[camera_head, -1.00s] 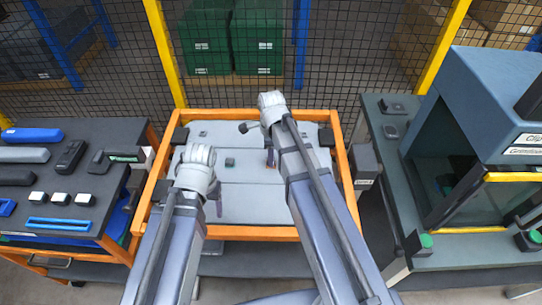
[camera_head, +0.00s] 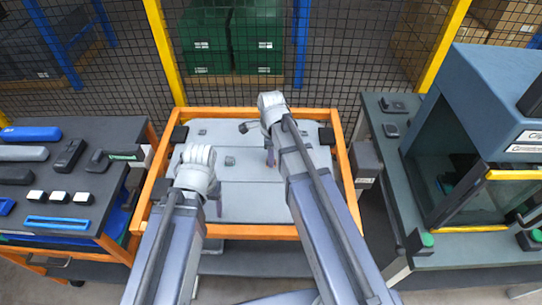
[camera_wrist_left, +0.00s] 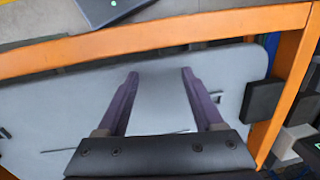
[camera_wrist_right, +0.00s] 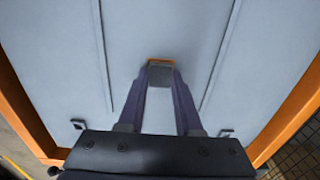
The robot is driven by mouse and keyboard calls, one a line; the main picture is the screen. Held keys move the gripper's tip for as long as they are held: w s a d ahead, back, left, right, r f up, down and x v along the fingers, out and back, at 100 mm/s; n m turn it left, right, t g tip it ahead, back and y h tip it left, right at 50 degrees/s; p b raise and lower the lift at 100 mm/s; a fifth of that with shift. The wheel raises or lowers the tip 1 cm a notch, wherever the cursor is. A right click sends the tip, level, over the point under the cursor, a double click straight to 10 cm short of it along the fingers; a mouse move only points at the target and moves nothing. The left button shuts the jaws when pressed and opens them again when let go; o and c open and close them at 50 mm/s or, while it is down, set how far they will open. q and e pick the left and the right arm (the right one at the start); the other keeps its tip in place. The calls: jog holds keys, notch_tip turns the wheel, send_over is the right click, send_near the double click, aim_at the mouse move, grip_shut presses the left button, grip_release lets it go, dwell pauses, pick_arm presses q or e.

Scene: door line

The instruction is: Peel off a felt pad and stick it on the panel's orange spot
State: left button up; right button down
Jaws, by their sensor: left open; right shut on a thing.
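The grey panel (camera_head: 245,200) lies flat in an orange frame. In the right wrist view my right gripper (camera_wrist_right: 160,74) is shut on a small grey felt pad (camera_wrist_right: 160,76) over the panel. The orange spot (camera_wrist_right: 160,62) shows as a thin strip at the pad's far edge; the rest of it is hidden. I cannot tell whether the pad touches the panel. In the head view the right fingers (camera_head: 271,156) point down at the panel, and the pad is too small to make out. My left gripper (camera_wrist_left: 158,73) is open and empty above the panel's near left part.
The orange frame (camera_head: 154,180) borders the panel, with dark blocks on its sides. A dark bench (camera_head: 100,130) with tools and several white-topped blocks stands at the left. A blue-grey machine (camera_head: 490,100) stands on the right table. A mesh fence (camera_head: 345,60) closes the back.

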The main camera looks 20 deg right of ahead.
pick_arm(q)
jog(key=shift+f, duration=0.2)
pick_arm(e)
jog(key=shift+f, duration=0.2)
dwell(0.4)
jog(key=c, duration=0.5)
grip_release()
pick_arm(q)
jog(key=shift+r, duration=0.15)
pick_arm(e)
jog(key=shift+r, duration=0.2)
notch_tip(320, 180, up, 8)
jog(key=p, duration=0.7)
jog(key=shift+f, duration=0.2)
pick_arm(q)
notch_tip(320, 180, up, 8)
jog(key=shift+f, duration=0.25)
pick_arm(e)
jog(key=shift+f, duration=0.1)
